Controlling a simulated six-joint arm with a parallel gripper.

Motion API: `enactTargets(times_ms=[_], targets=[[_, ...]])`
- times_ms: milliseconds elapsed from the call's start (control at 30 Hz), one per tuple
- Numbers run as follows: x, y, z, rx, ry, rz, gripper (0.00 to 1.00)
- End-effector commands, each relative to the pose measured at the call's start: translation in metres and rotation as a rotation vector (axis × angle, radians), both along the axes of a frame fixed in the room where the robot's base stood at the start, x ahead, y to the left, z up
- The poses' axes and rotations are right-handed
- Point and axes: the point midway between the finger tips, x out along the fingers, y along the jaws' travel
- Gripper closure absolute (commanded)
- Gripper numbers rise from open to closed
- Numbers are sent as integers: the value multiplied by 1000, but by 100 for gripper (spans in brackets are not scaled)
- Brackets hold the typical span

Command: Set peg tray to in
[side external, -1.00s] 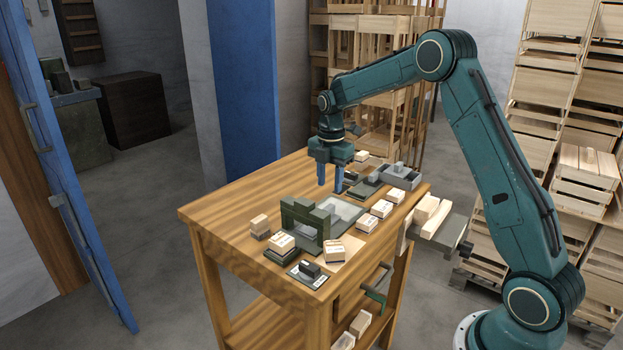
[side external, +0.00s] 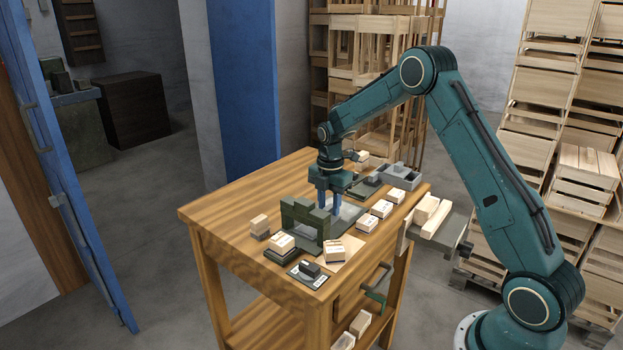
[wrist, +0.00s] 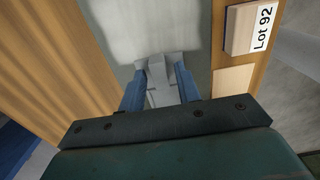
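A dark green arch fixture (side external: 306,220) stands on the table, and a pale grey plate (side external: 349,212) lies beside it to the right. I take this plate to be part of the peg tray, but cannot be sure. My gripper (side external: 329,209) points down over the plate, close to the arch's right side. In the wrist view, its blue fingers (wrist: 160,82) stand apart on either side of a grey block-like piece (wrist: 157,76). I cannot tell whether they touch it. The fingertips partly hide the plate in the side view.
Labelled wooden blocks (side external: 381,208) line the table's right side. A grey tray with an upright piece (side external: 398,174) stands at the back right. A dark switch-like part (side external: 309,270) sits at the front corner. The table's left side (side external: 235,205) is mostly clear.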

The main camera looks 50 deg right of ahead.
Motion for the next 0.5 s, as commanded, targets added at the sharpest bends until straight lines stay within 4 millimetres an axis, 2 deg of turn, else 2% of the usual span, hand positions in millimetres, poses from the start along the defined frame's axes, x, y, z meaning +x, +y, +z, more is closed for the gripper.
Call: enactTargets(times_ms=[33, 133, 167, 367, 500], targets=[[0, 0, 0, 0, 0, 0, 78], [0, 0, 0, 0, 0, 0, 97], [0, 0, 0, 0, 0, 0, 100], [0, 1, 1, 0, 0, 0, 100], [1, 14, 1, -1, -1, 4, 100]])
